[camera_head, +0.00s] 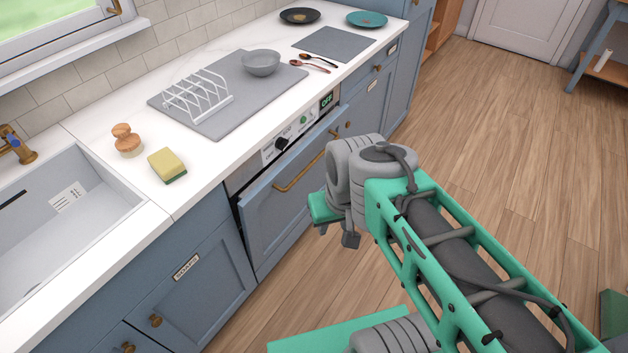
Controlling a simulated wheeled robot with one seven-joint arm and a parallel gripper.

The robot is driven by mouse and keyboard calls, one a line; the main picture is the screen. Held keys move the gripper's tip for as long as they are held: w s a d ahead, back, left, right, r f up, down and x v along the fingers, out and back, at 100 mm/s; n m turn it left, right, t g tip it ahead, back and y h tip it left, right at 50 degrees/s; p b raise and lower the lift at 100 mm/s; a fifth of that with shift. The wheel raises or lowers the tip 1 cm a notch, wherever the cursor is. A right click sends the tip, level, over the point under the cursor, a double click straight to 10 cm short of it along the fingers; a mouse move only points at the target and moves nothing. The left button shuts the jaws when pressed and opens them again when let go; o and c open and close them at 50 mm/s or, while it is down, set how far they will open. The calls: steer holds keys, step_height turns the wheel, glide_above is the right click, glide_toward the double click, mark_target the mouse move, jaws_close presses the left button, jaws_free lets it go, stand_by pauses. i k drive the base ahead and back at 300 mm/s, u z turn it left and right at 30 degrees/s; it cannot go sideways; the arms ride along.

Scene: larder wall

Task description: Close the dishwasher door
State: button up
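The dishwasher door (275,220) is a blue panel with a long brass handle (300,172), set under the counter. Its top edge stands a little out from the cabinet front, with a dark gap at its upper left, so it looks slightly ajar. The control panel (295,135) with a knob and a green "OFF" display sits above it. My gripper (336,228) is in front of the door's right part, seen from behind and above. My wrist hides part of the fingers, so their opening and any contact with the door are unclear.
The counter above holds a grey mat (215,120) with a white rack (198,97) and a bowl (261,63), plus a sponge (167,165) and a brush (126,140). A sink (95,205) is at left. The wooden floor (490,130) at right is clear.

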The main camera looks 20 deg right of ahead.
mark_target(273, 205)
steer(key=k, duration=0.6)
steer(key=u, duration=0.7)
steer(key=i, duration=1)
